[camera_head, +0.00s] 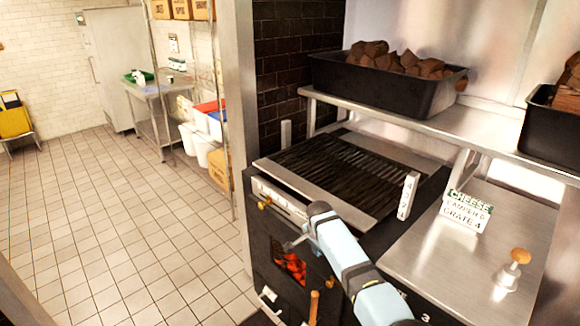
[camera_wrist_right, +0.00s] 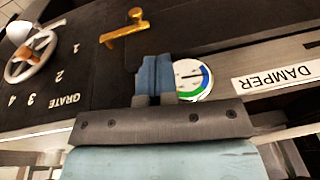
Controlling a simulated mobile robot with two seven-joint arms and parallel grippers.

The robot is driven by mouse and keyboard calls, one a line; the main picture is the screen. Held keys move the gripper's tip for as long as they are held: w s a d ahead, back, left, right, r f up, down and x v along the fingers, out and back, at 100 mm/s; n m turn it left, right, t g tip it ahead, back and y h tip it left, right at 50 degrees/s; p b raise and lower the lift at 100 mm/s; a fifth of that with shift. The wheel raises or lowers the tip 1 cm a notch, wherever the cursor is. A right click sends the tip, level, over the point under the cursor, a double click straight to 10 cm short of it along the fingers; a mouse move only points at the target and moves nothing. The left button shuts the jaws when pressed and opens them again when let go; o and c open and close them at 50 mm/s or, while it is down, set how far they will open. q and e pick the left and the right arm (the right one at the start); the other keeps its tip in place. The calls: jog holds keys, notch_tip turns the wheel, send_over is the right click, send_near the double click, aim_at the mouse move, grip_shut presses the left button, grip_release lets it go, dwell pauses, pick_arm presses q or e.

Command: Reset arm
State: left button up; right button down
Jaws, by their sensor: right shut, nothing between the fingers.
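My right arm comes in from the lower right of the head view, light blue with dark joints. Its gripper (camera_head: 290,246) is in front of the grill's front panel, above the firebox opening with glowing coals (camera_head: 290,265). In the right wrist view the two blue fingers (camera_wrist_right: 155,62) are together with nothing between them. They are beside a round dial with a blue and green band (camera_wrist_right: 194,78) and near a brass handle (camera_wrist_right: 124,36); whether they touch either, I cannot tell. My left gripper is not in view.
The grill grate (camera_head: 335,172) is bare. A steel counter (camera_head: 415,255) at right bears a cheese sign (camera_head: 466,211) and a wooden-knobbed item (camera_head: 515,265). A shelf above holds a black tub of brown chunks (camera_head: 385,95). A handwheel (camera_wrist_right: 30,55) is beside grate numbers. Tiled floor (camera_head: 110,225) at left is clear.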

jog(key=s+d+f+n+t+y+p, duration=0.1)
jog(key=s+d+f+n+t, duration=0.15)
jog(key=s+f, duration=0.6)
jog(key=s+d+f+n+t, duration=0.2)
jog(key=s+f+n, duration=0.25)
jog(key=s, duration=0.65)
jog(key=s+r+n+t+y, duration=0.1)
jog(key=s+r+n+t, duration=0.1)
jog(key=s, duration=1)
jog(key=s+r+n+t+y+p, duration=0.1)
jog(key=s+r+n, duration=0.4)
jog(key=s, duration=0.7)
notch_tip(320, 180, up, 2)
jog(key=shift+s+d+r+t+y, duration=0.2)
jog(key=shift+t+y, duration=0.3)
jog(key=shift+t, duration=0.35)
